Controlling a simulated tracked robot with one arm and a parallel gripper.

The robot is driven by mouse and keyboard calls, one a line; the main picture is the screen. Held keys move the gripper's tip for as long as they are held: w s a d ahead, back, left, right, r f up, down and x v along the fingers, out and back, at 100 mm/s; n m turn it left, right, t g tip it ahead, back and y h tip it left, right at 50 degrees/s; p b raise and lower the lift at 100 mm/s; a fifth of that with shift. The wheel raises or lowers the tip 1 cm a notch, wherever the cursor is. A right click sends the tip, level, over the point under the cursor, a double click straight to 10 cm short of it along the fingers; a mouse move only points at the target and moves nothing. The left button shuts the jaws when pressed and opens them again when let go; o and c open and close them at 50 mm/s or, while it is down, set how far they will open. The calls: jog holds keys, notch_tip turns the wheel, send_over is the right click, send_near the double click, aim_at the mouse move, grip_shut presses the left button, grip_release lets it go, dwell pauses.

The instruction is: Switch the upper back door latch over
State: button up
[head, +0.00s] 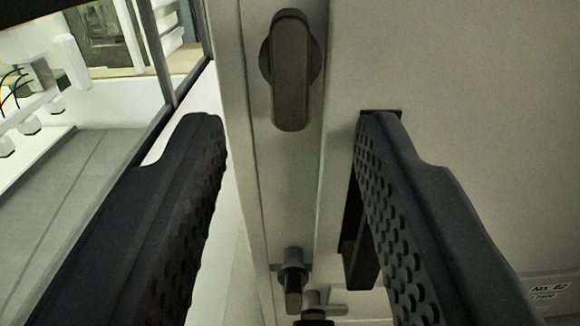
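A dark grey-brown latch (290,68) sits high on a narrow pale door frame strip at the top middle of the head view. It has a round base, and its lever hangs straight down. I take it for the upper latch. My gripper (288,122) is open and empty, with one black textured finger on each side of the strip. In the picture, the latch lies between and above the fingertips, with its lever's lower end near their level. I cannot tell how far the fingers are from it in depth. Neither finger visibly touches it.
Two smaller dark fittings (292,280) (317,306) sit low on the strip. A dark bar (360,255) stands beside the right finger, partly hidden. A pale panel (480,80) with a label (550,290) fills the right. Left is a glazed opening onto white fittings (30,125).

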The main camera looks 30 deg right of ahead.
jog(key=b+v, duration=0.3)
jog(key=v, duration=0.5)
jog(key=shift+f, duration=0.15)
jog(key=s+a+f+n+y+b, duration=0.2)
jog(key=s+a+f+y+b, duration=0.1)
jog(key=f, duration=0.6)
jog(key=s+a+f+n+y+b, duration=0.2)
jog(key=s+a+f+y+b, duration=0.1)
jog(key=f, duration=0.6)
jog(key=s+a+f+n+y+b, duration=0.3)
jog(key=s+a+f+y, duration=0.1)
jog(key=f, duration=0.5)
jog(key=shift+a+b, duration=0.35)
jog(key=shift+a, duration=0.25)
